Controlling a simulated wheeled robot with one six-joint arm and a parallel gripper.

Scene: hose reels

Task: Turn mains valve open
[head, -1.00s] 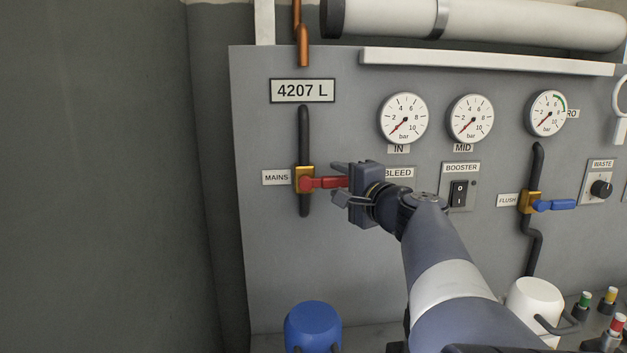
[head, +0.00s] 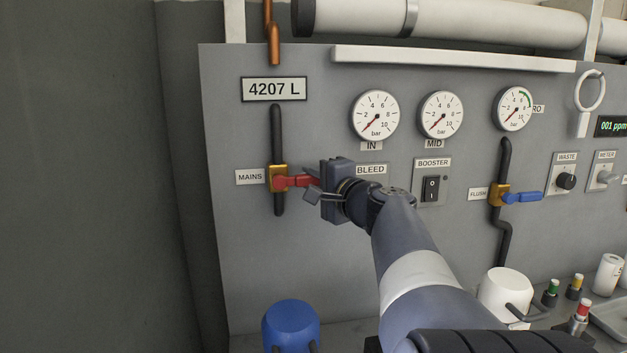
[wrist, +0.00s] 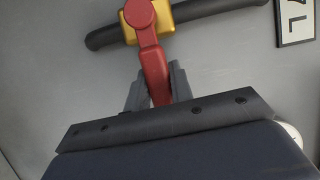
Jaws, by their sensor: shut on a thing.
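The mains valve has a brass body (head: 278,178) on a dark vertical pipe (head: 277,125), beside the MAINS label (head: 250,177). Its red lever (head: 290,181) points right, across the pipe. My gripper (head: 313,184) is at the lever's outer end. In the wrist view my gripper (wrist: 158,90) has one finger on each side of the red lever (wrist: 152,65) and is shut on it. The brass body (wrist: 160,14) shows at the top there. The lever's tip is hidden between the fingers.
Gauges (head: 375,117) and the BOOSTER switch (head: 431,189) are on the panel to the right. The FLUSH valve's blue lever (head: 522,198) is further right. A blue container (head: 291,325) and a white one (head: 505,292) stand below. The panel left of the valve is mostly clear.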

